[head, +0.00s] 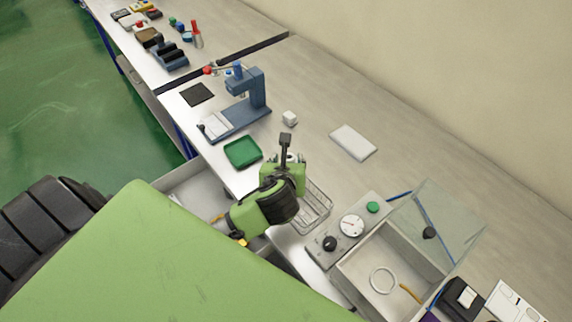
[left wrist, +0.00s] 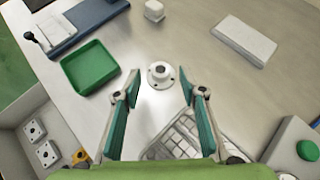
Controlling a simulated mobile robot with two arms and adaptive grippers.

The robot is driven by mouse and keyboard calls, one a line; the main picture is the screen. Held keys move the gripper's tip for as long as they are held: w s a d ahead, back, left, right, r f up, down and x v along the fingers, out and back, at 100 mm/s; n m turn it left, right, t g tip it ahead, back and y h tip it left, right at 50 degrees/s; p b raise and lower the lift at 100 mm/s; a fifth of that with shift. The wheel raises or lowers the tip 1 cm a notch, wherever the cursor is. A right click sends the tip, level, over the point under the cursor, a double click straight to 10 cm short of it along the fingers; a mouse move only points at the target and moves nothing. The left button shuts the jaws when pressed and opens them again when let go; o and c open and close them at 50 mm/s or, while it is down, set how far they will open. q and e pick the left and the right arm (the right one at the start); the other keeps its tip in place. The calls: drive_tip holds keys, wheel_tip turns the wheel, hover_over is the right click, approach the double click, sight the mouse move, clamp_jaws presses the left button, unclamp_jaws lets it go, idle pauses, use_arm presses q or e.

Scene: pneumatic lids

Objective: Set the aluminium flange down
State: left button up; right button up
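The aluminium flange (left wrist: 162,75) is a pale round disc with a raised hub and a dark central hole. In the left wrist view it rests flat on the grey bench top, just beyond my left fingertips. My left gripper (left wrist: 162,88) is open, with one teal-padded finger on each side and clear space between the fingers and the flange. In the head view my left gripper (head: 289,155) is above the bench, between the green tray and the wire basket, and mostly hides the flange. My right gripper is in neither view.
The green tray (head: 243,152) is to the left and the wire basket (head: 318,208) is close by. A blue press (head: 258,92), white cube (head: 290,118) and white slab (head: 353,141) stand behind. A gauge panel (head: 358,218) and clear-lidded box (head: 440,262) are at right.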

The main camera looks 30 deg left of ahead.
use_arm(q)
drive_tip(key=v, duration=0.4)
drive_tip(key=shift+s+d+r, duration=0.15)
drive_tip(key=shift+s+r, duration=0.1)
drive_tip(key=shift+f, duration=0.1)
